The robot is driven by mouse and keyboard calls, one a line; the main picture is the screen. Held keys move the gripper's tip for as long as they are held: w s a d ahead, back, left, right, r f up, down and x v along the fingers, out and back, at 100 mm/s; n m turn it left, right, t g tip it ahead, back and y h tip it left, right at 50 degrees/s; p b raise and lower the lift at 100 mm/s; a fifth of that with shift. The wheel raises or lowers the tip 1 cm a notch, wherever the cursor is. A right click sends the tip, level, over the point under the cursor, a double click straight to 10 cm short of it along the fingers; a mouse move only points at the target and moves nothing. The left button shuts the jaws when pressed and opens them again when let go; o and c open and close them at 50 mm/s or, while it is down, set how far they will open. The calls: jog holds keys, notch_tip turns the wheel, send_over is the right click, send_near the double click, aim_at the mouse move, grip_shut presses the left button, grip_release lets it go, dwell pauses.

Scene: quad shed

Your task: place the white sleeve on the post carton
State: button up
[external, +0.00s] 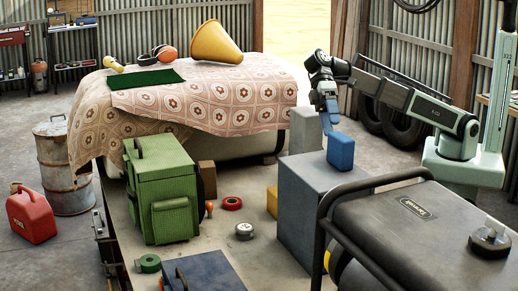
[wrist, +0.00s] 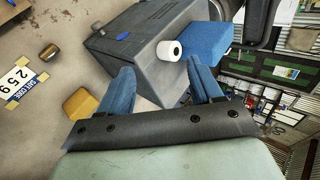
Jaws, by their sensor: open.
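My gripper (wrist: 162,68) has blue fingers and holds nothing. A blue box (wrist: 212,42) is right beside the sleeve; I cannot tell for sure that it is the post carton. In the external view my gripper (external: 327,118) is above the grey block (external: 308,205), close to the blue box (external: 341,151). The sleeve cannot be made out there.
A yellow block (external: 272,202), a red tape roll (external: 232,203) and a green case (external: 162,190) are on the lower surface to the left. A dark generator (external: 400,225) stands close on the right. A cloth-covered form (external: 200,95) is behind.

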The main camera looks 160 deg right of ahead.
jog(key=s+d+f+n+t+y, duration=0.1)
jog(key=s+n+t, duration=0.25)
jog(key=n, duration=0.45)
jog(key=s+d+f+n+t, duration=0.1)
jog(key=s+d+n+t, duration=0.2)
jog(key=n, duration=0.5)
jog(key=x, duration=0.4)
jog(key=a+x, duration=0.1)
jog(key=x, duration=0.8)
jog(key=shift+a, duration=0.35)
jog(key=shift+c, duration=0.5)
grip_shut()
jog(key=shift+r, duration=0.1)
notch_tip(320, 180, up, 10)
